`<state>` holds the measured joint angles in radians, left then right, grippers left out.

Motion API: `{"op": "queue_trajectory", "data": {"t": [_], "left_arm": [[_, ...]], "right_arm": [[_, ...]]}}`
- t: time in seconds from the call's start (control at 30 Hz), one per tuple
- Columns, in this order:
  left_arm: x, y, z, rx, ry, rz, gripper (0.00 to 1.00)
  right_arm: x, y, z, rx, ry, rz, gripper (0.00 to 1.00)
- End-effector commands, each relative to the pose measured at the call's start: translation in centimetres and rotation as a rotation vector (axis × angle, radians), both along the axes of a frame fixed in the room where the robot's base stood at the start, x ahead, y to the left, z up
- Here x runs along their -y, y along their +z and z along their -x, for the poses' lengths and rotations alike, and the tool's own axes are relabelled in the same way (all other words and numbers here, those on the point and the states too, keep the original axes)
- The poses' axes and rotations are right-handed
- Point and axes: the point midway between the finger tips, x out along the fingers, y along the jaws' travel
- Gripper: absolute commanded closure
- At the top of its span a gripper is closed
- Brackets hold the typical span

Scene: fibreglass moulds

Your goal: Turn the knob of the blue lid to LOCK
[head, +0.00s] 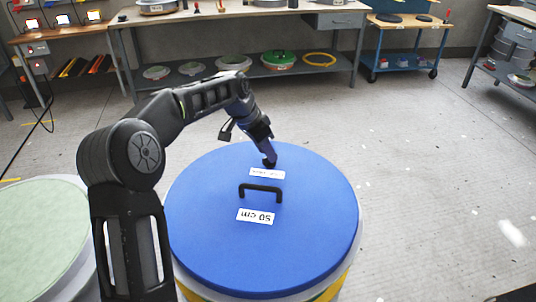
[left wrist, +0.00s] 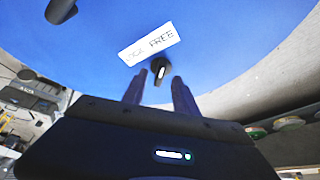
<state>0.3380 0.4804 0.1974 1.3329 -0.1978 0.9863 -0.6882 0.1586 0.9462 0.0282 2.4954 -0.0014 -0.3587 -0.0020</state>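The round blue lid (head: 312,235) lies on a round container, with a black bar handle (head: 261,188) and an upside-down "50 cm" label (head: 255,216). A white label (head: 267,173) sits near the far edge; in the left wrist view the label (left wrist: 148,43) reads FREE, with a fainter word beside it. The small dark knob (left wrist: 160,72) has a white mark on it. My left gripper (head: 269,162) reaches down at the knob. In the left wrist view its two fingers (left wrist: 158,88) are apart on either side of the knob; contact is unclear. My right gripper is not seen.
A pale green round mould (head: 40,235) stands at the left, near the lidded container. Behind are a grey workbench (head: 230,12) with moulds on its shelf, and a blue cart (head: 400,62). The floor at the right is mostly clear.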

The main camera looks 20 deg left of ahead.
Motion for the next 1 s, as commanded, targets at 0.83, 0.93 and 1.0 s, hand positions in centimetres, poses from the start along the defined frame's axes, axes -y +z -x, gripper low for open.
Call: {"op": "queue_trajectory", "data": {"t": [0.83, 0.93, 1.0], "left_arm": [[0.4, -2.0, -0.7, 0.001, 0.0, 0.0, 0.94], [0.4, -2.0, -0.7, 0.001, 0.0, 0.0, 1.0], [0.4, -2.0, -0.8, 0.001, 0.0, 0.0, 1.0]], "right_arm": [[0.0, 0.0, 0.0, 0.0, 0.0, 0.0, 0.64], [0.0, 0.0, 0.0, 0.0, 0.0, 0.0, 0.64], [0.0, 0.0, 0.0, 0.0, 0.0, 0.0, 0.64]]}}
